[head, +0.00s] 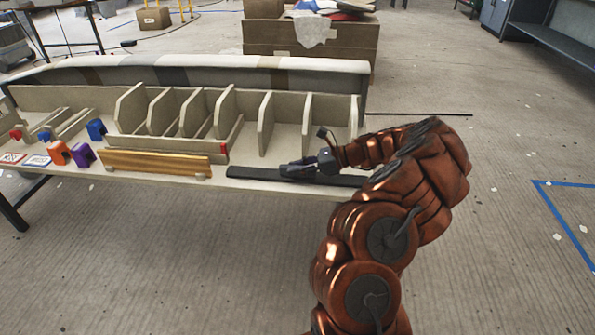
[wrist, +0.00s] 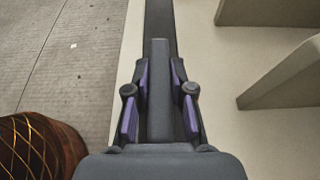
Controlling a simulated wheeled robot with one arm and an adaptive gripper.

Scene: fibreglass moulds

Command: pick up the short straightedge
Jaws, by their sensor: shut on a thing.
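My gripper (head: 303,166) is low over the front edge of the pale bench, at its right part. In the wrist view its two purple-padded fingers (wrist: 160,75) are shut on a short dark grey bar, the short straightedge (wrist: 159,54), which lies lengthwise between them. A longer black flat strip (wrist: 159,15) runs beneath and beyond it. In the head view this black strip (head: 250,173) lies along the bench's front edge, partly behind my arm. The held bar is hard to make out there, and I cannot tell whether it touches the strip.
The pale bench (head: 243,185) carries a divider rack (head: 133,110) behind my gripper. A wooden bar (head: 150,163) stands to the left, with orange, purple and blue blocks (head: 96,130) farther left. Bare floor (head: 480,240) lies to the right.

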